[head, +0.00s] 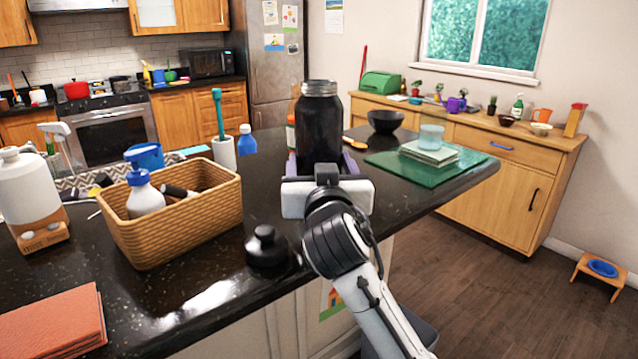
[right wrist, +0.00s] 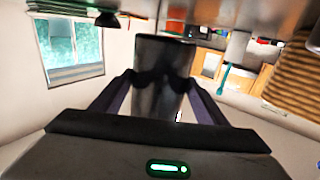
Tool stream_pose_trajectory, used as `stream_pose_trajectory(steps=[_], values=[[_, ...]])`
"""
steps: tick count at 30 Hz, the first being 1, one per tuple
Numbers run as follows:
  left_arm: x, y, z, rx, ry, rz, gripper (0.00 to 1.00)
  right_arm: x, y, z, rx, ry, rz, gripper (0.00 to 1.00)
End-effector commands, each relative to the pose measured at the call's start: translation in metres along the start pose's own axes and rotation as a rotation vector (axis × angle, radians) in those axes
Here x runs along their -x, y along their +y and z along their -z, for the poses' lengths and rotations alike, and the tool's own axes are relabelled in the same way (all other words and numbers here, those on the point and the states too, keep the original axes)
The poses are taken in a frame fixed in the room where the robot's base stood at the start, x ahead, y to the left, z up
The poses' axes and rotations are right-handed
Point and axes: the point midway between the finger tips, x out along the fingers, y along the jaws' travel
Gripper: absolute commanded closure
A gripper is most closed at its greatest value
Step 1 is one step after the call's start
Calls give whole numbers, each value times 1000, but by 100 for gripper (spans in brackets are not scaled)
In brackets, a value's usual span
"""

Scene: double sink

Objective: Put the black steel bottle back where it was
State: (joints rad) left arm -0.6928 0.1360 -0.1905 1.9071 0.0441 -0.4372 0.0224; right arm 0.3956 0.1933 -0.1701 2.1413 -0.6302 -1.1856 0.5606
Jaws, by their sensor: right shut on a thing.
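The black steel bottle (head: 319,128) stands upright at the island's far middle, its bare metal neck uncapped. My right gripper (head: 322,166) is shut around its lower body, with one purple finger on each side. In the right wrist view the bottle (right wrist: 162,72) sits between the two fingers (right wrist: 165,100), and that picture is upside down. I cannot tell whether the bottle's base touches the counter, as my wrist hides it. A black lid (head: 267,247) rests on the counter near the front edge, apart from the bottle. My left gripper is not in view.
A wicker basket (head: 185,232) with a white bottle (head: 144,195) stands left of the lid. An orange bottle (head: 291,130) is partly hidden behind the black one. A black bowl (head: 385,121) and a green board (head: 400,168) with a stack and cup lie right. Bare counter (head: 268,185) shows between basket and bottle.

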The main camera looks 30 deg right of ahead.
Motion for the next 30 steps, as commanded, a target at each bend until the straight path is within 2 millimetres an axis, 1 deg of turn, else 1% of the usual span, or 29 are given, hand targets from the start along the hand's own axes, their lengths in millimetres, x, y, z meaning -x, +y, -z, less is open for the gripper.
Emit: stream_pose_trajectory(steps=[2, 6, 9, 18, 22, 23, 25, 26, 30], values=[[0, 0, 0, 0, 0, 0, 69, 0, 0, -3, 0, 9, 1, 84], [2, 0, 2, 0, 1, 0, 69, 0, 0, -22, 2, 7, 0, 84], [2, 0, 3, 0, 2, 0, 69, 0, 0, -31, 1, 9, 1, 84], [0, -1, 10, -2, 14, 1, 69, 0, 0, -34, -3, 11, 2, 84], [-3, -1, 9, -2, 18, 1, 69, 0, 0, -38, -3, 10, 2, 84], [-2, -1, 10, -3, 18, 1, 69, 0, 0, -40, -1, 0, 1, 28], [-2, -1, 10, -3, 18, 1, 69, 0, 0, -40, -1, 0, 1, 16], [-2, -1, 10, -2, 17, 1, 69, 0, 0, -40, -1, 0, 1, 14], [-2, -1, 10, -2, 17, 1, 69, 0, 0, -40, -1, 0, 1, 14]])
